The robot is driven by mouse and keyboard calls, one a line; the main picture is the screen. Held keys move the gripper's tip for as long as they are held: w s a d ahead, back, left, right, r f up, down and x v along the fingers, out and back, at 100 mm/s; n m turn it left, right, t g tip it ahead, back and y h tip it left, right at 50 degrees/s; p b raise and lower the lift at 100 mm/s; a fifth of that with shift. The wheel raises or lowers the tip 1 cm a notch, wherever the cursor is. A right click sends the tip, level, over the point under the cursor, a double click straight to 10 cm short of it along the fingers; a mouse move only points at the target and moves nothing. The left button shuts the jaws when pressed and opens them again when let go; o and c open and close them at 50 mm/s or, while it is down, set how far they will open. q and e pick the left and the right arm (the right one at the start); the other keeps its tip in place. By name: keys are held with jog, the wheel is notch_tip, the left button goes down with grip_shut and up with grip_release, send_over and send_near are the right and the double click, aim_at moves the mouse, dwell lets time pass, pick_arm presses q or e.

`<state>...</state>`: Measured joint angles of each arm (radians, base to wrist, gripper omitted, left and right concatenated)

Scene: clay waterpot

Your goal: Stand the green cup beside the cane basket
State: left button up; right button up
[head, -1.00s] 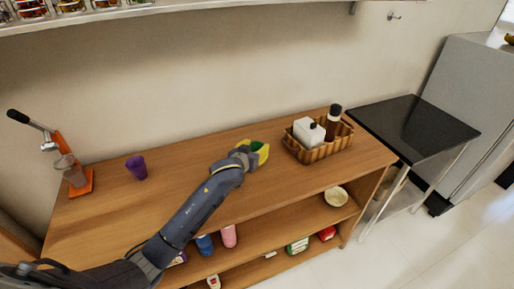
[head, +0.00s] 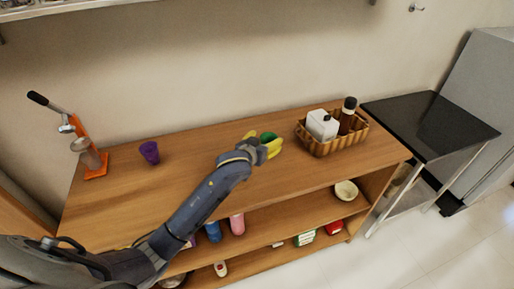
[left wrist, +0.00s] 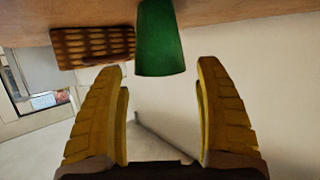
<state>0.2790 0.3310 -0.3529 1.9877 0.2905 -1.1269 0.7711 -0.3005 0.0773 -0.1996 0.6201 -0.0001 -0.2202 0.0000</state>
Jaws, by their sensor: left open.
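The green cup (head: 268,136) is on the wooden shelf top, to the left of the cane basket (head: 318,149), with a gap of bare wood between them. My left gripper (head: 263,144) is at the cup, its yellow fingers open on either side and partly hiding it. In the left wrist view, which looks upside down, the cup (left wrist: 160,40) stands upright on the wood, just beyond and between the spread fingertips (left wrist: 162,72). No finger touches it there. The basket (left wrist: 92,47) shows beside it. My right gripper is not in view.
The basket holds a white bottle (head: 321,125) and a dark bottle (head: 347,113). A purple cup (head: 149,152) and an orange juicer (head: 90,158) stand at the left. A black-topped table (head: 430,123) is at the right. The shelf top's front right is clear.

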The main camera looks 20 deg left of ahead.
pick_arm(q)
jog(key=v, duration=0.9)
